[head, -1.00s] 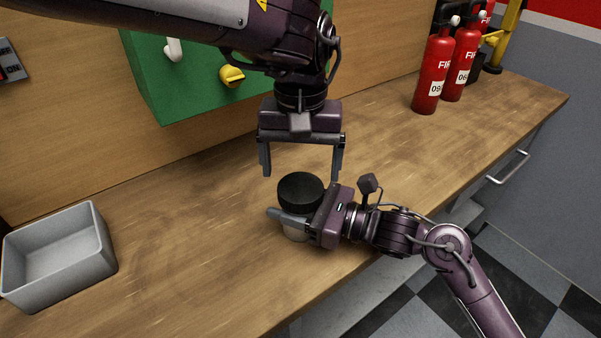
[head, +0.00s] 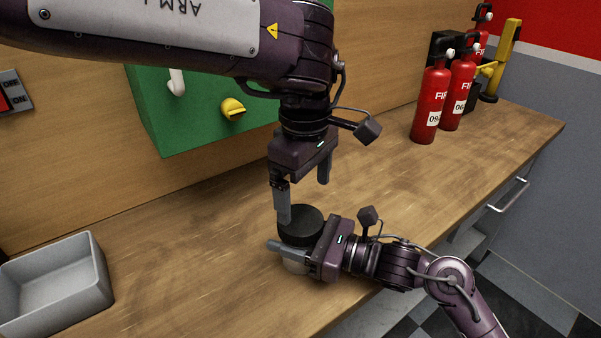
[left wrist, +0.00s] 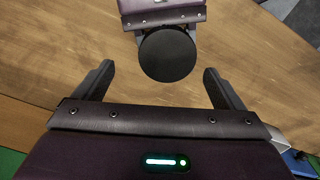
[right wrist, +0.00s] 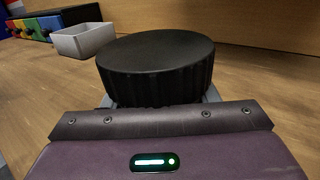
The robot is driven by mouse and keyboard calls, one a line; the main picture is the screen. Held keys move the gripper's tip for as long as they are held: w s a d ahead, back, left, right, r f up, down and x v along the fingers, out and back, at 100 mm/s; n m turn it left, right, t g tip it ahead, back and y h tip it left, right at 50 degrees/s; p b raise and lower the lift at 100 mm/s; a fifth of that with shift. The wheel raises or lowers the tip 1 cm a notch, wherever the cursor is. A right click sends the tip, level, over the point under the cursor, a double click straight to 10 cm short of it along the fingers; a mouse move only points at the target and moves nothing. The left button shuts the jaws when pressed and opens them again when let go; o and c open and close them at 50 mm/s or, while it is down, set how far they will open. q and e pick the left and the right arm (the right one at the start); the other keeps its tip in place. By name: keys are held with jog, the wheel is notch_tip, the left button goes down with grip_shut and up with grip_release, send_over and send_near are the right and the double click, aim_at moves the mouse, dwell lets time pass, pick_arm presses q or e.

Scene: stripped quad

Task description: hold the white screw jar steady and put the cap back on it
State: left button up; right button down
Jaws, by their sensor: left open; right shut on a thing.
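The white screw jar (head: 294,267) stands on the wooden bench, mostly hidden by my right gripper and the cap. My right gripper (head: 297,256) is shut on the jar from the right. The black ribbed cap (head: 301,226) sits on top of the jar and looks level; how far it is threaded cannot be seen. The cap also shows in the left wrist view (left wrist: 167,54) and large in the right wrist view (right wrist: 155,66). My left gripper (head: 304,202) is open, pointing down just above and behind the cap. In the left wrist view the cap lies beyond its spread fingers, not between them.
A grey open bin (head: 62,280) stands at the left of the bench. A green box (head: 190,128) with a yellow knob (head: 232,108) is on the back panel. Several red fire extinguishers (head: 430,105) stand at the far right. The bench between is clear.

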pick_arm(q)
jog(key=n, duration=0.5)
jog(key=shift+d+r, duration=0.1)
jog(key=shift+d, duration=0.05)
jog(key=n, duration=0.5)
jog(key=shift+w+r+n, duration=0.1)
jog(key=shift+n, duration=0.2)
jog(key=n, duration=0.7)
jog(key=shift+r, duration=0.2)
jog(key=n, duration=0.5)
jog(key=shift+r+n, duration=0.2)
jog(key=shift+n, duration=0.1)
jog(key=n, duration=0.4)
jog(key=shift+a+r+n, duration=0.15)
jog(key=shift+a+n, duration=0.05)
jog(key=shift+n, duration=0.2)
jog(key=n, duration=0.4)
jog(key=shift+s+a+r+n, duration=0.15)
jog(key=shift+s+n, duration=0.15)
jog(key=n, duration=0.4)
jog(key=shift+s+a+r, duration=0.1)
jog(key=shift+a+r, duration=0.05)
